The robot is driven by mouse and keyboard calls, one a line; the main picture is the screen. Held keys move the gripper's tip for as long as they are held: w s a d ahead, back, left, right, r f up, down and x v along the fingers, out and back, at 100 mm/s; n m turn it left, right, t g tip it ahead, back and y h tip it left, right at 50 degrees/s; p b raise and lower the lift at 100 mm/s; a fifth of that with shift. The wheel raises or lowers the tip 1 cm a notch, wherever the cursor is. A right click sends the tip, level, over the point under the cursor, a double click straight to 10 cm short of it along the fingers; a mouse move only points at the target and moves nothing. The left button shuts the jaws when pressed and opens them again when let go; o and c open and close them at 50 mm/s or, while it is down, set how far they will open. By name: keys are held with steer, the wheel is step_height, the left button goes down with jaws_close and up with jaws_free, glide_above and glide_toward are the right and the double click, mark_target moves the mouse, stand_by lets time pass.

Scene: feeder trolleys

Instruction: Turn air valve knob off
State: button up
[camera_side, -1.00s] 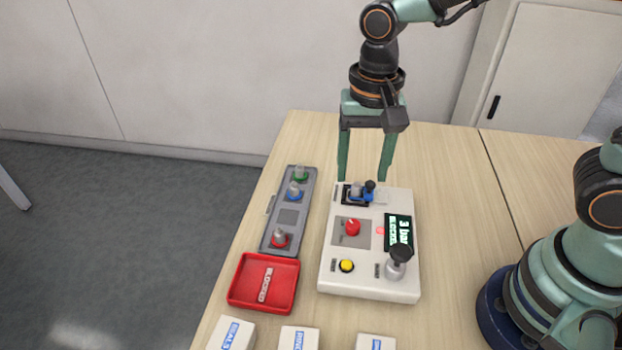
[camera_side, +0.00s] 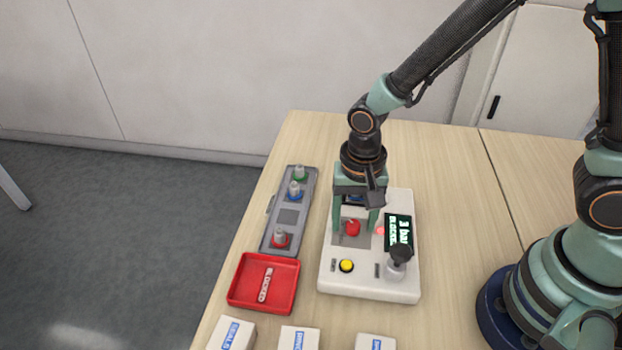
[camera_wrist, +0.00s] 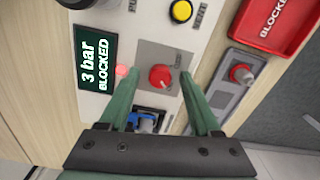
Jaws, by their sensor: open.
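The white panel box (camera_side: 335,285) stands on the table, with a red knob (camera_side: 352,228) on a grey plate; the knob also shows in the wrist view (camera_wrist: 160,77). Its display (camera_wrist: 94,66) reads "3 bar BLOCKED", and a small red light (camera_wrist: 121,71) glows beside it. My gripper (camera_side: 355,234) is open and points down over the panel. In the wrist view its fingertips (camera_wrist: 161,73) lie on either side of the red knob, with gaps to it. I cannot tell how far down they reach. A blue fitting (camera_wrist: 147,120) is partly hidden behind my gripper.
A black-topped lever (camera_side: 399,258) and a yellow button (camera_side: 346,266) are on the panel's near part. A grey strip (camera_side: 288,217) with several knobs and a red tray (camera_side: 240,293) labelled BLOCKED lie left. White boxes (camera_side: 299,340) stand in front. The table behind is clear.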

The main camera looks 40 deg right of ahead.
steer(key=shift+f, duration=0.1)
jaws_close()
steer(key=shift+n, duration=0.4)
steer(key=n, duration=0.3)
steer(key=shift+n, duration=0.4)
steer(key=n, duration=1.3)
steer(key=shift+n, duration=0.3)
